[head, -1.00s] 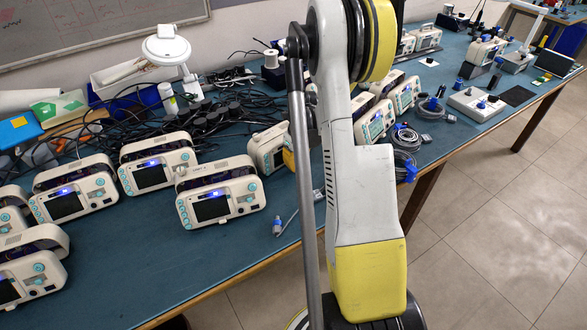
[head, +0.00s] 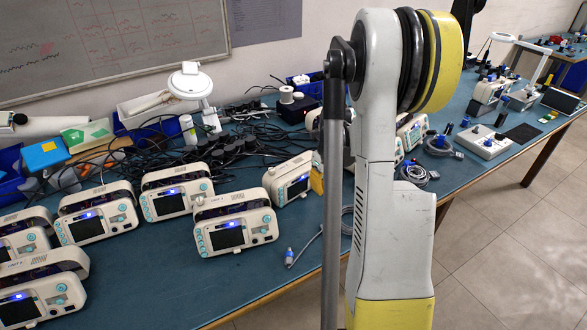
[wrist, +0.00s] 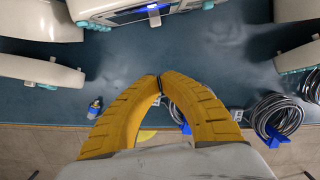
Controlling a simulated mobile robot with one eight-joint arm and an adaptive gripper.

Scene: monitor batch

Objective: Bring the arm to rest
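In the wrist view my gripper (wrist: 159,78) has two yellow ribbed fingers. Their tips meet, with nothing seen between them. The gripper is above the front edge of the blue table (wrist: 190,55). A white monitor (wrist: 150,10) with a lit blue light lies beyond the fingertips, apart from them.
Several white monitors (head: 234,228) stand on the table at left. Cables (head: 262,140), a magnifier lamp (head: 190,82) and a blue box (head: 46,155) are behind them. A coiled cable (wrist: 280,115) lies right of the gripper. Floor (head: 500,230) at right is clear.

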